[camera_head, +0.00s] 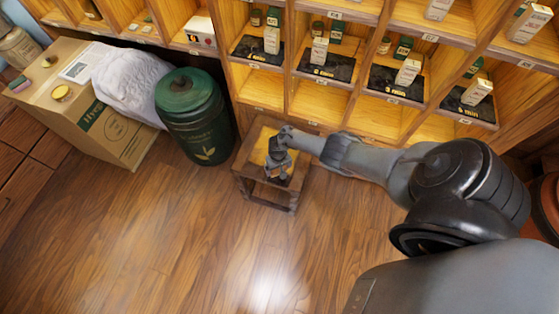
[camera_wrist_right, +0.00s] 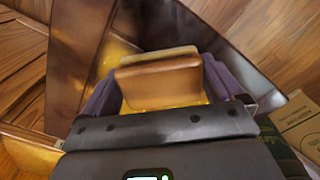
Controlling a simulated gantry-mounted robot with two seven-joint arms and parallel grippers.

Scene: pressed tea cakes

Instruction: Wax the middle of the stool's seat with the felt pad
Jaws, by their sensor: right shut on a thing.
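The small wooden stool (camera_head: 244,166) stands on the floor in front of the shelves, with a dark frame and a golden-toned seat. My right gripper (camera_head: 276,178) is over the seat and hides part of it. In the right wrist view my right gripper (camera_wrist_right: 162,90) is shut on the felt pad (camera_wrist_right: 160,78), a brown block with a paler top edge. Yellow, shiny seat surface shows around the pad. I cannot tell whether the pad touches the seat. My left gripper is not in view.
A green lidded canister (camera_head: 195,110) stands left of the stool. Wooden shelves (camera_head: 262,90) with small boxes rise behind. The floor in front is clear.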

